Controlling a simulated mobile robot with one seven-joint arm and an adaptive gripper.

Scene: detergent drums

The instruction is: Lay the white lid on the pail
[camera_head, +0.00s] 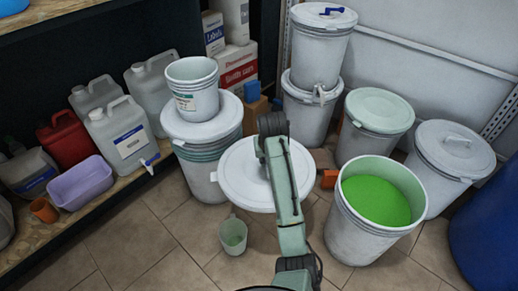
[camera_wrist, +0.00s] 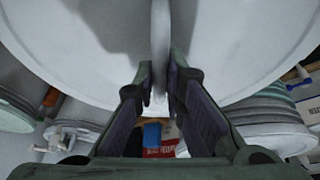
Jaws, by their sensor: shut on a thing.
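The white lid (camera_head: 235,178) is a broad round disc in the middle of the head view, left of the open pail and apart from it. In the wrist view the lid (camera_wrist: 235,45) fills the upper part, and my gripper (camera_wrist: 160,82) is shut on its upright handle rib. My arm crosses in front of the lid in the head view and hides its right part; the fingertips are hidden there. The white pail (camera_head: 350,238) stands uncovered on the floor at the right, with bright green contents (camera_head: 376,201) inside.
A lidded drum with a small pail (camera_head: 195,97) on top stands behind the lid at left. A measuring jug (camera_head: 233,236) is on the floor below it. Lidded pails (camera_head: 380,109) (camera_head: 455,150) crowd the open pail's back and right. A blue drum (camera_head: 490,215) stands far right.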

